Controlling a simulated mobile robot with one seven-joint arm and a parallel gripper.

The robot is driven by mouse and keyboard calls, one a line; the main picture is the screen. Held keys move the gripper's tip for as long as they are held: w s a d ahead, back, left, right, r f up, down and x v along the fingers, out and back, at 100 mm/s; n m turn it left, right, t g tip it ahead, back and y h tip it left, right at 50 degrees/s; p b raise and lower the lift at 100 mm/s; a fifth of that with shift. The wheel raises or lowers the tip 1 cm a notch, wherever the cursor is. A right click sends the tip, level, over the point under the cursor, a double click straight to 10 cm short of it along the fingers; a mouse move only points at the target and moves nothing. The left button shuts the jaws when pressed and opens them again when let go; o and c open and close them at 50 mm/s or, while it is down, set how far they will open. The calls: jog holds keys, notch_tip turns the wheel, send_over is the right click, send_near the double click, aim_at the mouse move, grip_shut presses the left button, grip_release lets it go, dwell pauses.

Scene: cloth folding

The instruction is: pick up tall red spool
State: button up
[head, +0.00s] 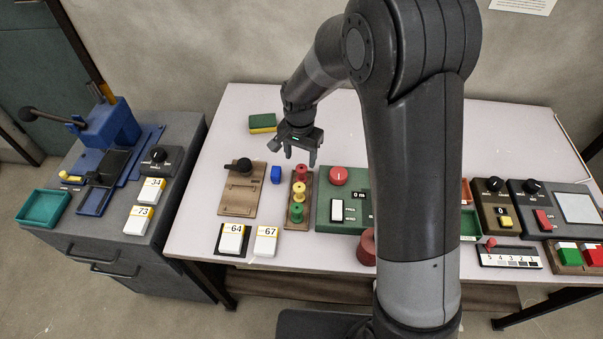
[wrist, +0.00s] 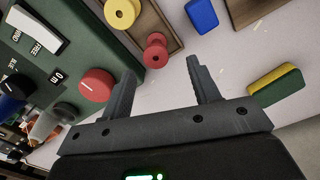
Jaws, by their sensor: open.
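The red spool (head: 302,173) stands at the far end of a brown wooden rack (head: 307,216), with a yellow spool (head: 299,191) and a green spool (head: 296,213) in line nearer to me. My gripper (head: 300,160) is open and empty, pointing down above and just beyond the red spool. In the wrist view the red spool (wrist: 157,50) lies ahead of the gap between my fingertips (wrist: 160,68), apart from both. The yellow spool (wrist: 122,12) shows beyond it. The green spool is out of the wrist view.
A green panel with a red button (head: 339,176) stands right of the rack. A blue block (head: 276,174) and a brown board (head: 240,195) lie left. A green-yellow sponge (head: 263,123) lies behind. A larger red object (head: 367,247) is partly hidden by my arm.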

aim_at(301, 168)
jog(key=f, duration=0.5)
jog(key=shift+s+d, duration=0.2)
jog(key=shift+s, duration=0.1)
jog(key=shift+f, duration=0.5)
jog(key=shift+c, duration=0.4)
jog(key=c, duration=1)
jog(key=shift+r, duration=0.1)
